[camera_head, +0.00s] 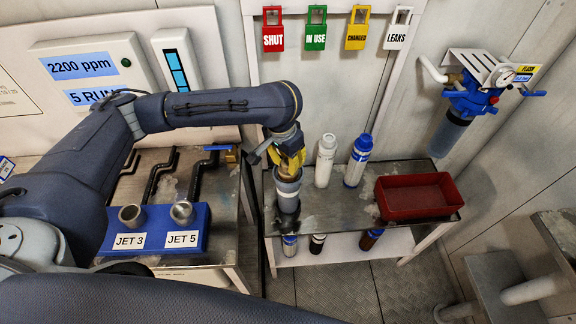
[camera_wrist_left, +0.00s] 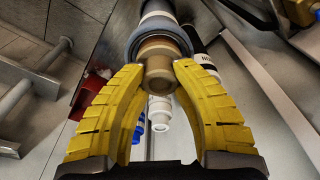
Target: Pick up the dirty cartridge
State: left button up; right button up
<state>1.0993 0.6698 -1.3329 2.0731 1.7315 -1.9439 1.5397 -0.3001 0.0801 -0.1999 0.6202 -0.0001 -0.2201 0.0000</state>
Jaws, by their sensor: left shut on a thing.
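My left gripper (camera_head: 291,163) points down over the left end of the metal bench. Its yellow fingers, also seen in the left wrist view (camera_wrist_left: 160,78), are shut on the tan stepped end of the dirty cartridge (camera_wrist_left: 157,68). A wide grey collar and a grey cylindrical body (camera_head: 288,203) lie beyond the fingers. I cannot tell whether that body is the cartridge itself or a housing around it, nor whether its lower end touches the bench. My right gripper is not in view.
A white cartridge (camera_head: 325,160) and a blue-and-white one (camera_head: 358,160) stand on the bench (camera_head: 335,210), close right of the gripper. A red tray (camera_head: 415,196) lies farther right. Several cylinders stand on the lower shelf. A blue jet block (camera_head: 160,238) is at left, a blue filter head (camera_head: 470,98) on the wall.

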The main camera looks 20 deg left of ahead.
pick_arm(q)
notch_tip(320, 180, up, 26)
jog(key=shift+f, duration=0.15)
dwell(1.2)
